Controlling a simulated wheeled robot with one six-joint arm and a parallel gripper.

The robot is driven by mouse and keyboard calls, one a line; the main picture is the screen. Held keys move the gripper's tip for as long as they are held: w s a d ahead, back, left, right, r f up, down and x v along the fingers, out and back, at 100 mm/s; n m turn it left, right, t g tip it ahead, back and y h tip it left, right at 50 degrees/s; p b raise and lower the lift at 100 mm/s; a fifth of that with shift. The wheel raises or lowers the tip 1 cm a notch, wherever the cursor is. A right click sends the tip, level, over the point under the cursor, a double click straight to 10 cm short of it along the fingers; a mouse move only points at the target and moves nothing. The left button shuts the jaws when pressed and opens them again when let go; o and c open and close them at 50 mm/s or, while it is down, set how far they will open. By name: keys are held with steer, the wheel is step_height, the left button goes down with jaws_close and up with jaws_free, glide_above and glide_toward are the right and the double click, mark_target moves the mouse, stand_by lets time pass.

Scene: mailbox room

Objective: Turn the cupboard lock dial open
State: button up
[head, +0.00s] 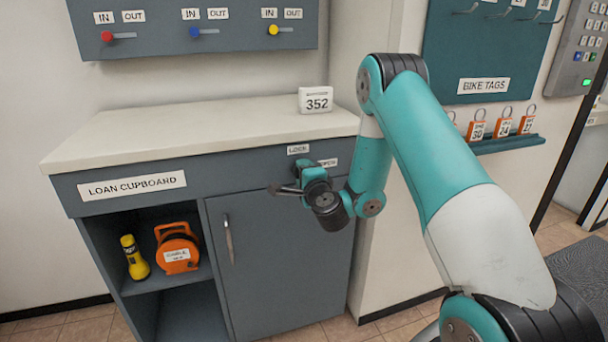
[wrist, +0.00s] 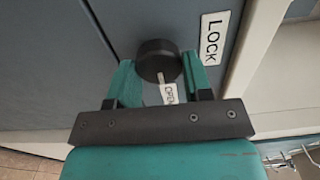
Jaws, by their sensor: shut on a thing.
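The round black lock dial (wrist: 157,58) is on the grey cupboard front in the wrist view. My gripper (wrist: 158,70) is shut on it, with one teal finger on each side. A pale pointer mark on the dial is directed at the OPEN label (wrist: 169,93), which my gripper partly covers. The LOCK label (wrist: 214,38) lies to the right of the dial. In the head view my gripper (head: 302,172) is at the drawer-height panel under the counter and hides the dial. The LOCK label (head: 298,149) and OPEN label (head: 328,162) show there.
The cupboard door (head: 268,262) with its handle (head: 229,240) looks closed. The open shelf to its left holds a yellow torch (head: 134,258) and an orange cable reel (head: 177,250). A 352 sign (head: 316,100) stands on the counter (head: 190,132).

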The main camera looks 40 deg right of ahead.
steer(key=shift+d, duration=0.1)
stand_by(0.3)
steer(key=o, duration=0.9)
